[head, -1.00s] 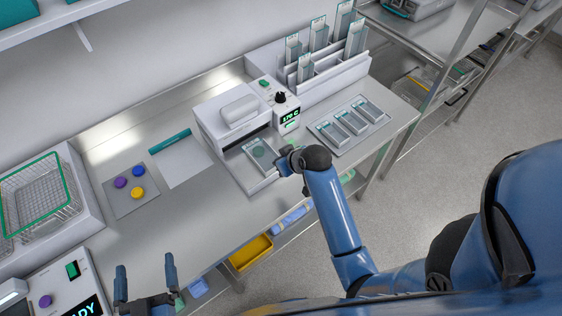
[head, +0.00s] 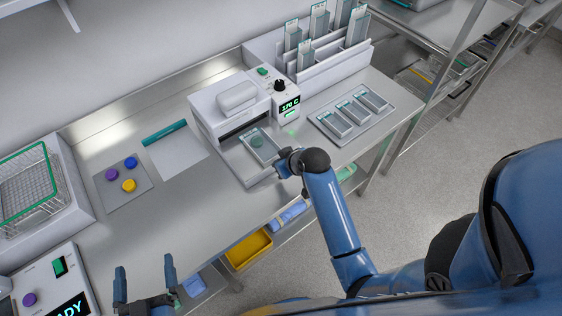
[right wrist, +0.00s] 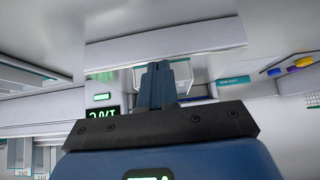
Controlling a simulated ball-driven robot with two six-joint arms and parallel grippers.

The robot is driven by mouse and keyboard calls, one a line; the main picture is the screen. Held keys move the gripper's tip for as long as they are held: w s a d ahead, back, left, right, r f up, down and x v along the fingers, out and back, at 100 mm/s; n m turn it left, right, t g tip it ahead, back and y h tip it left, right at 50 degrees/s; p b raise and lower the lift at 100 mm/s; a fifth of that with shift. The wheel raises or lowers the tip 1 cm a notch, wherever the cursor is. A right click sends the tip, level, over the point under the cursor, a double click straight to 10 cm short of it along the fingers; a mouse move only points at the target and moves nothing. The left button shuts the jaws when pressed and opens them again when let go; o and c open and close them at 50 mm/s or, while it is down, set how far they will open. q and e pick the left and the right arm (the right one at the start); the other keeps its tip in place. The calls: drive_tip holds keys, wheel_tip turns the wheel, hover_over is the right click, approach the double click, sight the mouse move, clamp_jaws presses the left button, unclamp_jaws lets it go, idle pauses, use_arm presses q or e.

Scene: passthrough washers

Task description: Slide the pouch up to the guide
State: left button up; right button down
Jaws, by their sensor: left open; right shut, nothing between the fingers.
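I cannot single out the guide; the sealer's dark slot is just beyond the pouch's far end. My right gripper (head: 283,166) is shut and empty at the pouch's near right corner; I cannot tell whether it touches. In the right wrist view its shut fingers (right wrist: 156,86) point toward a pale ledge and hide part of what lies behind. My left gripper (head: 146,270) is open and empty, low at the front left, away from the pouch.
A grey tray (head: 331,141) with several packets lies right of the sealer, below a rack (head: 330,62) of upright pouches. A mat (head: 121,194) with three coloured pieces and a white sheet lie to the left. A wire basket (head: 27,186) stands far left.

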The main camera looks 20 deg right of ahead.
sight(270, 153)
drive_tip(key=shift+w+f, duration=0.1)
drive_tip(key=shift+w, duration=0.05)
idle(0.3)
drive_tip(key=shift+w+a+b, duration=0.15)
drive_tip(key=shift+w+a, duration=0.15)
drive_tip(key=shift+w, duration=0.45)
drive_tip(key=shift+w+a+b, duration=0.15)
drive_tip(key=shift+w+a, duration=0.15)
drive_tip(key=shift+w, duration=0.4)
drive_tip(key=shift+w+a+b, duration=0.15)
drive_tip(key=shift+w+a, duration=0.15)
drive_tip(key=shift+w, duration=0.45)
drive_tip(key=p+v, duration=0.2)
drive_tip(key=p, duration=0.1)
drive_tip(key=shift+d+r, duration=0.1)
drive_tip(key=shift+r, duration=0.3)
drive_tip(key=shift+p+v, duration=1.15)
drive_tip(key=shift+v, duration=0.1)
drive_tip(key=shift+f, duration=0.15)
